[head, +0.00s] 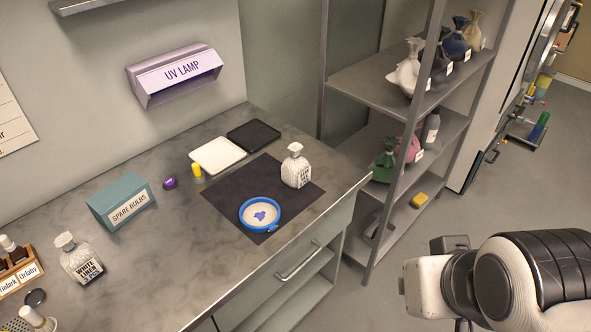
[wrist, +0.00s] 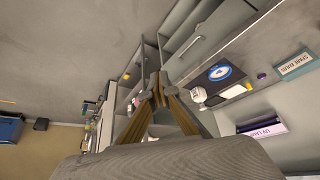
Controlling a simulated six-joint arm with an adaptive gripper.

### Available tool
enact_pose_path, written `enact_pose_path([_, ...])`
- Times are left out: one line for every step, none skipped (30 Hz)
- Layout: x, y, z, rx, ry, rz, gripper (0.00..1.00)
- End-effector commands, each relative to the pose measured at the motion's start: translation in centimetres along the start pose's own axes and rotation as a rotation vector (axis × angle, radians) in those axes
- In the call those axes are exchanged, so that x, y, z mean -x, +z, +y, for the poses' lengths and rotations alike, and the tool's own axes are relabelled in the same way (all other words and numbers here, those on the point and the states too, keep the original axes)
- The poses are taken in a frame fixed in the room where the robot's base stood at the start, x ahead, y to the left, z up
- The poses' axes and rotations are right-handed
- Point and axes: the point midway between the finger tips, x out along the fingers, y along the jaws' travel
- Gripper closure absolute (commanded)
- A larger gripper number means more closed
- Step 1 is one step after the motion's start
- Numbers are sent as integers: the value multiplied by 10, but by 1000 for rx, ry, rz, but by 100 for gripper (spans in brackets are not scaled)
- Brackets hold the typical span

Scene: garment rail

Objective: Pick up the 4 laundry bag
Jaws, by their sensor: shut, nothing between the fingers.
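Several tied laundry bags with small white tags stand on the shelf rack (head: 374,78). A green bag (head: 384,166) and a pink bag (head: 407,149) stand on the shelf below. The tag numbers are too small to read, so I cannot tell which bag is 4. My gripper (wrist: 158,82) is shut and empty in the wrist view, away from the rack. Its fingers do not show in the head view.
The rack's upright posts (head: 403,140) stand in front of the shelves. The counter (head: 190,245) at left carries bottles, a blue-rimmed bowl (head: 260,214) and boxes.

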Motion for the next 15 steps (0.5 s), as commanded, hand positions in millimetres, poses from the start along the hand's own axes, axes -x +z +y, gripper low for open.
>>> enact_pose_path([0,0,0,0,0,0,100])
enact_pose_path([0,0,0,0,0,0,100])
enact_pose_path([0,0,0,0,0,0,100])
enact_pose_path([0,0,0,0,0,0,100])
enact_pose_path([0,0,0,0,0,0,100])
enact_pose_path([0,0,0,0,0,0,100])
enact_pose_path([0,0,0,0,0,0,100])
enact_pose_path([0,0,0,0,0,0,100])
enact_pose_path([0,0,0,0,0,0,100])
enact_pose_path([0,0,0,0,0,0,100])
enact_pose_path([0,0,0,0,0,0,100])
enact_pose_path([0,0,0,0,0,0,100])
enact_pose_path([0,0,0,0,0,0,97])
enact_pose_path([0,0,0,0,0,0,90])
enact_pose_path([0,0,0,0,0,0,79])
